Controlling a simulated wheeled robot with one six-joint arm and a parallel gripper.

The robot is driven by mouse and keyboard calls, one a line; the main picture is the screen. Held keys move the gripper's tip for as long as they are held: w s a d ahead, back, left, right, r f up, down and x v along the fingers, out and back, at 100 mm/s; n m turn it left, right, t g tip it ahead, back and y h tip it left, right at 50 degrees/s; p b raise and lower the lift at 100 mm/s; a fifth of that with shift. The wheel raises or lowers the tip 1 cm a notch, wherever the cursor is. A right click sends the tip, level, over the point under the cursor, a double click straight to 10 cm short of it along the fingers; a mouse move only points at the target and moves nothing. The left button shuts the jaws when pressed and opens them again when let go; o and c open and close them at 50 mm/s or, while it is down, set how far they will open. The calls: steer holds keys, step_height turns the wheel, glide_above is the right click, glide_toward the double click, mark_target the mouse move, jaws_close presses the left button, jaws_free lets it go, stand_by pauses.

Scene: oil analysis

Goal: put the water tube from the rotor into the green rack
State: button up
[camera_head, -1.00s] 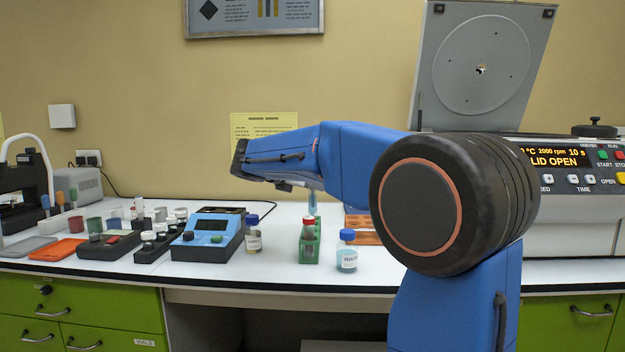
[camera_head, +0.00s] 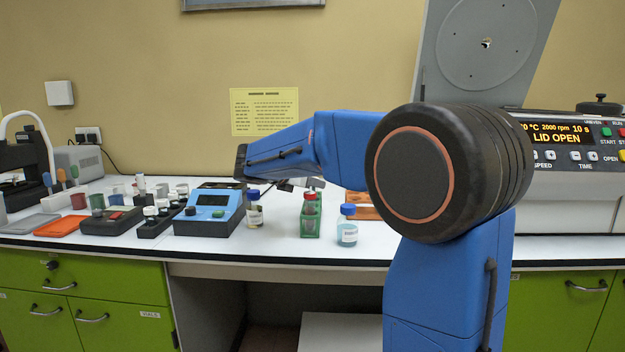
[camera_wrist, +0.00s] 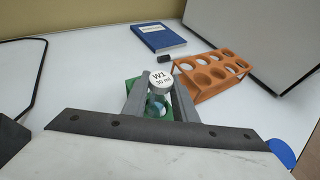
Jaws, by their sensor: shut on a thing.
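The water tube (camera_wrist: 160,80), with a white cap marked W1 30 ml, is between the fingers of my gripper (camera_wrist: 160,100), which is shut on it. The green rack (camera_wrist: 130,84) shows partly behind the fingers in the wrist view. In the head view the green rack (camera_head: 311,228) stands on the bench and holds a red-capped tube (camera_head: 310,202). My gripper is just behind the rack there, mostly hidden by my arm and the red-capped tube. The water tube's lower end is hidden, so I cannot tell whether it is inside a rack hole.
An orange rack (camera_wrist: 205,85) with empty holes stands close by. A blue-capped bottle (camera_head: 347,226) is right of the green rack, another bottle (camera_head: 254,210) left. A blue instrument (camera_head: 210,213) is farther left. The centrifuge (camera_head: 570,200) at right has its lid open.

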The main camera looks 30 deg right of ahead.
steer(key=shift+f, duration=0.1)
steer(key=o, duration=1.1)
steer(key=v, duration=1.7)
steer(key=shift+s+a, duration=0.2)
steer(key=shift+s, duration=0.05)
